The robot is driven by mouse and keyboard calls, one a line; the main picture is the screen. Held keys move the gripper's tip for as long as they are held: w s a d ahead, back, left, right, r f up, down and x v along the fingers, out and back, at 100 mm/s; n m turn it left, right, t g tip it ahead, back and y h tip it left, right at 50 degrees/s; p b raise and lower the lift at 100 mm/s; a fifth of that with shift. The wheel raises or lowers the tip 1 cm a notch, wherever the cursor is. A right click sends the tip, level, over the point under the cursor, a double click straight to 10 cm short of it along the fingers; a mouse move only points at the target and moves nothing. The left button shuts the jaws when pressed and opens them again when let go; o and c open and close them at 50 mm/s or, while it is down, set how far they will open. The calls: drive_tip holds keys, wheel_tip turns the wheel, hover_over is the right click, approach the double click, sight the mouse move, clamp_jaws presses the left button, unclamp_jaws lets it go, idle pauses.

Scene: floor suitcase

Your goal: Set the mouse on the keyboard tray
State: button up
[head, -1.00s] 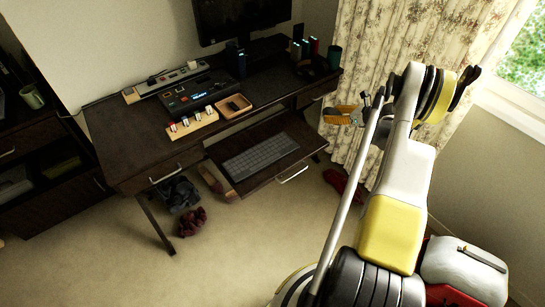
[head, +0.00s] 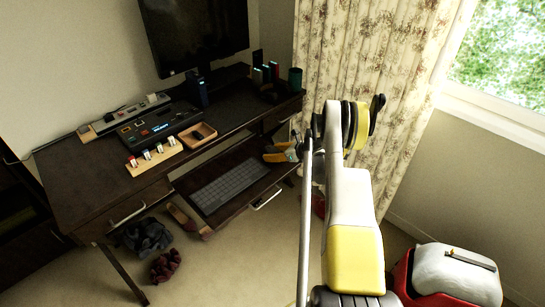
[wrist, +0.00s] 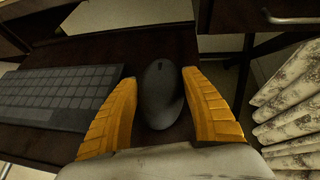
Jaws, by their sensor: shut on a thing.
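The dark mouse (wrist: 162,94) sits between the two orange fingers of my gripper (wrist: 159,80) in the wrist view, and the gripper is shut on it. The dark wooden keyboard tray (head: 212,224) is pulled out under the desk, with the grey keyboard (head: 230,186) on its left and middle. My gripper (head: 280,153) is over the tray's right end, right of the keyboard (wrist: 60,92). The tray (wrist: 110,48) shows behind and below the mouse. I cannot tell whether the mouse touches the tray. I cannot make out the mouse in the head view.
The desk top (head: 75,180) overhangs the tray's back and holds a monitor (head: 195,35), a control box (head: 160,124) and a small wooden tray (head: 197,135). The curtain (head: 350,70) hangs close on the right. A red suitcase (head: 403,278) stands on the floor at right.

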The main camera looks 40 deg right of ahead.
drive_tip(key=shift+f, duration=0.1)
drive_tip(key=shift+f, duration=0.1)
drive_tip(key=o, duration=1.1)
